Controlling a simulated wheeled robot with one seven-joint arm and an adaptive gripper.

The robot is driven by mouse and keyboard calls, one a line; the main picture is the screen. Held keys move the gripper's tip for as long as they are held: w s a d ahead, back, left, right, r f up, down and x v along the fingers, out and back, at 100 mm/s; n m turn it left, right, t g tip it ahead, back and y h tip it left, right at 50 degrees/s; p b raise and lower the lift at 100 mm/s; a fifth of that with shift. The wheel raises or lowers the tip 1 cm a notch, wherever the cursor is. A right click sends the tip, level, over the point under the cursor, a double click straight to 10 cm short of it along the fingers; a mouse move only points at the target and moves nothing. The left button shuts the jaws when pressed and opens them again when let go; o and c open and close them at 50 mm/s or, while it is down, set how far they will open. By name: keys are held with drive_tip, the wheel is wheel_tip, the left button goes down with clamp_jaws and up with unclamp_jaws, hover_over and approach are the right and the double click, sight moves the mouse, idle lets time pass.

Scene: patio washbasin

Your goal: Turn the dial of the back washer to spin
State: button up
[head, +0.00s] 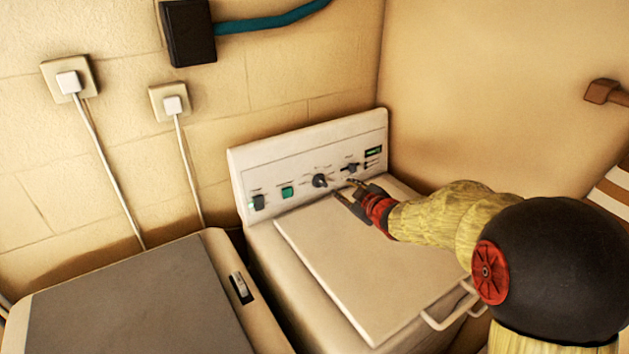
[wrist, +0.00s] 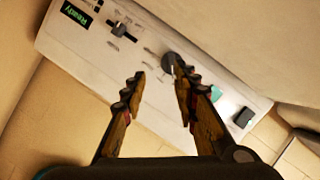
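The back washer (head: 345,262) is a white top-loader in the corner, with a raised control panel at its rear. Its round black dial (head: 320,181) sits mid-panel and also shows in the wrist view (wrist: 168,63), partly covered by a finger. My gripper (head: 344,187) is open in front of the panel, to the right of the dial in the head view. In the wrist view, my gripper (wrist: 158,72) has the right fingertip overlapping the dial's edge; the left fingertip is clear of it. I cannot tell whether that finger touches. The dial's setting is too small to read.
The panel also carries a black selector (wrist: 121,30), a green display (wrist: 76,14) reading "Ready", a green button (head: 287,192) and a black switch (head: 258,202). The closed lid has a front handle (head: 452,312). A grey-topped appliance (head: 135,305) stands at left. Walls close the corner.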

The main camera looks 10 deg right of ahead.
sight(323, 183)
drive_tip(key=shift+n+y, duration=0.8)
drive_tip(key=shift+y, duration=0.1)
drive_tip(key=w+a+f, duration=0.2)
drive_tip(key=w, duration=0.1)
drive_tip(key=shift+a+f, duration=0.15)
drive_tip(key=shift+f, duration=0.05)
drive_tip(key=b+x, duration=0.2)
drive_tip(key=x, duration=0.5)
drive_tip(key=shift+w+a, duration=0.15)
drive_tip(key=shift+w, duration=0.15)
drive_tip(key=c, duration=0.4)
drive_tip(key=c, duration=0.3)
clamp_jaws()
